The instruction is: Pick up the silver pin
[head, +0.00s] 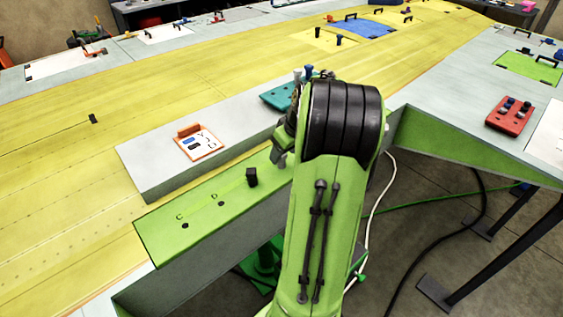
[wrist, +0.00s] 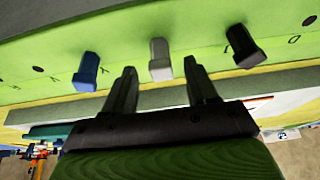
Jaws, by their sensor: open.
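The silver pin (wrist: 159,53) stands in the green strip (wrist: 195,38), between a blue pin (wrist: 87,70) and a black pin (wrist: 242,46). My gripper (wrist: 159,68) is open, its two fingers spread to either side of the silver pin's line in the wrist view. Whether the fingertips are level with the pin's head is hard to tell. In the head view, the green strip (head: 160,237) shows with the black pin (head: 251,177) on it. My gripper (head: 281,148) is partly hidden by my arm there, and I cannot make out the silver or blue pin.
A grey raised block (head: 140,168) behind the strip carries an orange-edged tray (head: 198,143) and a teal block (head: 275,97) with pins. A red block (head: 508,117) stands at the right. The yellow wing surface (head: 60,150) at left is mostly clear. Cables lie on the floor.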

